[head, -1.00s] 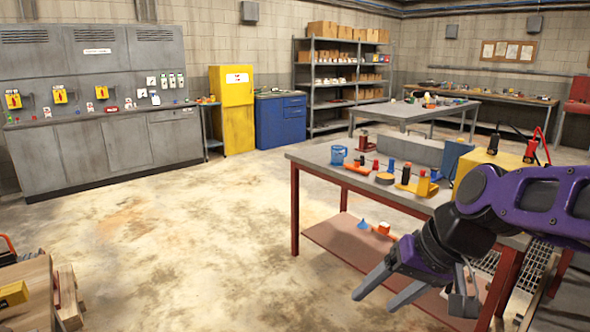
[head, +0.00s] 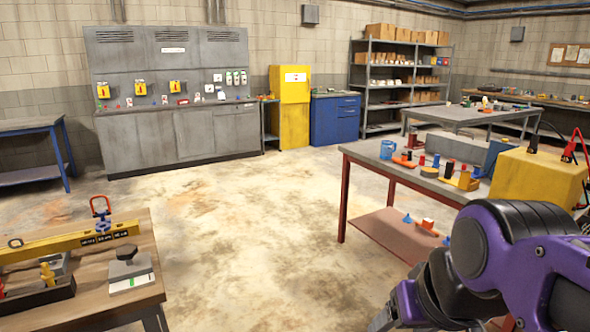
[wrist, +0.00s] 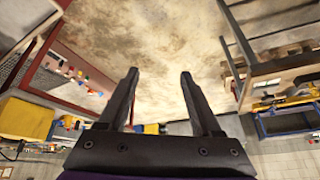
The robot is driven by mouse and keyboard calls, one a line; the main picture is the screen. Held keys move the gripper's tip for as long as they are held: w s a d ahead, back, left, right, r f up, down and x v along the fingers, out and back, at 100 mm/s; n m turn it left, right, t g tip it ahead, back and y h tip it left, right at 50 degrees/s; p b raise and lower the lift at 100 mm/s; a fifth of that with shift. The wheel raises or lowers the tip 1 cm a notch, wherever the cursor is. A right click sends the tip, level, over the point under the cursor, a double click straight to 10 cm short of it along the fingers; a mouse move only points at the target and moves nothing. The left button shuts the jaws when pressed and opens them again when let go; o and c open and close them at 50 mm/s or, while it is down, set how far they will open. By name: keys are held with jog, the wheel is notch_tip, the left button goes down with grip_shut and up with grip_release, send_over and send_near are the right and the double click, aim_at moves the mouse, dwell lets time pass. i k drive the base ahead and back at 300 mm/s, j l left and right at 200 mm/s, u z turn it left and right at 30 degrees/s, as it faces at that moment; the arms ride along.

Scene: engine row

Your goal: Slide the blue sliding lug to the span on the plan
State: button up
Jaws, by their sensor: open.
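A yellow beam (head: 60,242) with dark markings lies along the wooden bench (head: 95,300) at the lower left of the head view. A small blue piece (head: 103,224) with a red loop above it sits on the beam and looks like the sliding lug. A white card (head: 130,283) lies under a grey block near it; I cannot tell whether it is the plan. My gripper (wrist: 159,73) is open and empty in the wrist view, with bare floor beyond its fingers. It is well away from the beam, and the head view mostly hides it behind my arm.
A red-legged bench (head: 343,200) with tools and a yellow box (head: 540,178) stands at the right, close to my arm. Grey control cabinets (head: 175,140) and a yellow cabinet (head: 290,97) stand at the back. The concrete floor (head: 230,235) between the benches is clear.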

aim_at(106, 223)
jog(key=i+j+u, duration=0.7)
jog(key=i+j, duration=0.1)
jog(key=i, duration=0.05)
